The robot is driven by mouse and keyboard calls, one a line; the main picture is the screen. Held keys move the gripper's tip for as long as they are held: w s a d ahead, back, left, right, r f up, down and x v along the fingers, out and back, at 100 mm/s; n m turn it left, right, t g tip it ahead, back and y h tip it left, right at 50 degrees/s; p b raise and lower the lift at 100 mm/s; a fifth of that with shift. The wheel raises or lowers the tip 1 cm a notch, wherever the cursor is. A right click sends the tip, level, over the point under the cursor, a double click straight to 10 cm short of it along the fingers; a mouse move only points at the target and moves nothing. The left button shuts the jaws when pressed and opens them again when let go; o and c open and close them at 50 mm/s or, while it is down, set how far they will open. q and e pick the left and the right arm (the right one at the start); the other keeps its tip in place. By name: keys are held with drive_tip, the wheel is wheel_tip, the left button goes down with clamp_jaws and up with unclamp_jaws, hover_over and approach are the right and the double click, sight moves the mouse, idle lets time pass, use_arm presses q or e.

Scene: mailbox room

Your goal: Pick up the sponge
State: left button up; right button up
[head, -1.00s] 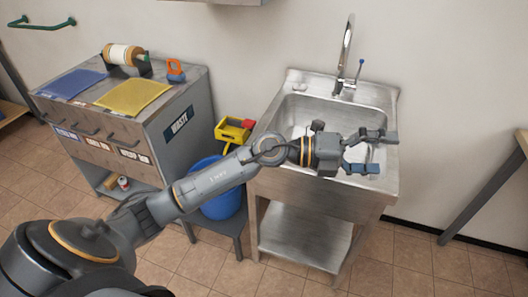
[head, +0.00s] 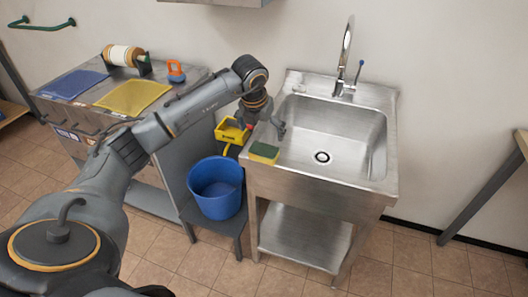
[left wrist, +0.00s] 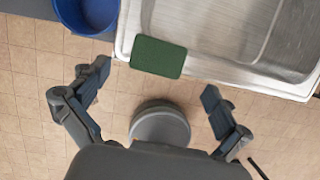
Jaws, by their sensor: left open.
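The sponge (head: 264,152), green on top and yellow below, lies on the front left rim of the steel sink (head: 318,172). In the left wrist view the sponge (left wrist: 158,56) shows its green face, lying at the sink's edge and ahead of the fingers. My left gripper (head: 263,127) hangs pointing down above the sink's left rim, just behind the sponge in the head view. Its fingers are spread wide with nothing between them, as the left wrist view (left wrist: 154,90) also shows. My right gripper is not in view.
A blue bucket (head: 216,188) stands left of the sink on a low stand, with a yellow item (head: 230,131) behind it. A waste cabinet (head: 88,110) stands further left. The sink has a tall faucet (head: 346,62). The basin is clear.

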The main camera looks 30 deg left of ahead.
sight(264, 149)
use_arm(q)
drive_tip(key=x, duration=0.3)
drive_tip(key=shift+f, duration=0.1)
drive_tip(key=x, duration=0.1)
drive_tip(key=p+x, duration=0.1)
drive_tip(key=x, duration=0.1)
drive_tip(key=s+p+x, duration=0.1)
drive_tip(key=shift+w+f, duration=0.2)
drive_tip(key=shift+f, duration=0.3)
drive_tip(key=shift+w+f, duration=0.15)
drive_tip(key=shift+f, duration=0.15)
drive_tip(key=c, duration=0.6)
